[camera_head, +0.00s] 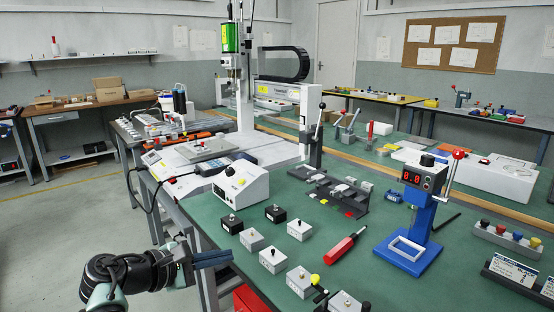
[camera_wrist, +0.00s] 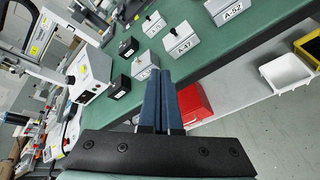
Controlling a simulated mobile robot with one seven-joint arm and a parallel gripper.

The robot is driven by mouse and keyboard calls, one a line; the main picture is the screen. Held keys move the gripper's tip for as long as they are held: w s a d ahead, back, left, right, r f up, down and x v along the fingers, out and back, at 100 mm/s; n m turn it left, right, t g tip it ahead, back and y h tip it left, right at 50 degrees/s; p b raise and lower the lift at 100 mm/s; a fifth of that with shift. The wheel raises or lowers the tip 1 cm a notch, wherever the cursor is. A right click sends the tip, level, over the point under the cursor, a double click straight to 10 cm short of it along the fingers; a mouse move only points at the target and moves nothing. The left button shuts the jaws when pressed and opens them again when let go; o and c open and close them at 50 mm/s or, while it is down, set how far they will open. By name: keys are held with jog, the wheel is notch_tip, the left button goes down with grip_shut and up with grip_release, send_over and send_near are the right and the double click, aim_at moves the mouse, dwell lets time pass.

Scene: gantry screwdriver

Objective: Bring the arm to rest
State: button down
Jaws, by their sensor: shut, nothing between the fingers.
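My gripper (camera_head: 229,258) shows at the lower left in the head view, at the end of my arm. It is beside the front edge of the green-topped workbench (camera_head: 390,225), apart from the things on it. In the wrist view the two blue fingers of my gripper (camera_wrist: 160,78) lie together, shut and empty. They point toward the bench edge, where small grey boxes with labels (camera_wrist: 183,42) stand.
A red bin (camera_wrist: 193,103) and a white bin (camera_wrist: 287,74) are below the bench edge. The gantry screwdriver (camera_head: 229,45) stands at the back. A white control box (camera_head: 240,185), a red-handled screwdriver (camera_head: 338,250) and a blue press (camera_head: 410,245) are on the bench. Floor at left is clear.

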jog(key=s+d+r+m+t+y, duration=0.1)
jog(key=d+r+m+t+y, duration=0.2)
jog(key=r, duration=0.5)
jog(key=s+d+r+m+t+y, duration=0.1)
jog(key=r+m+t+y, duration=0.2)
jog(key=r, duration=0.5)
jog(key=s+d+r+m+t+y, duration=0.1)
jog(key=r+m+t, duration=0.2)
jog(key=r+m, duration=0.3)
jog(key=s+d+r+m+t+y, duration=0.1)
jog(key=s+d+r+m+t, duration=0.25)
jog(key=s+r, duration=0.75)
jog(key=s+d+r+m+t+y, duration=0.15)
jog(key=s+d+r+t, duration=0.3)
jog(key=s+r, duration=0.65)
notch_tip(320, 180, up, 29)
jog(key=s+a+p, duration=0.1)
jog(key=p, duration=3)
jog(key=shift+f+m, duration=0.2)
jog(key=shift+m, duration=0.2)
jog(key=shift+s, duration=0.1)
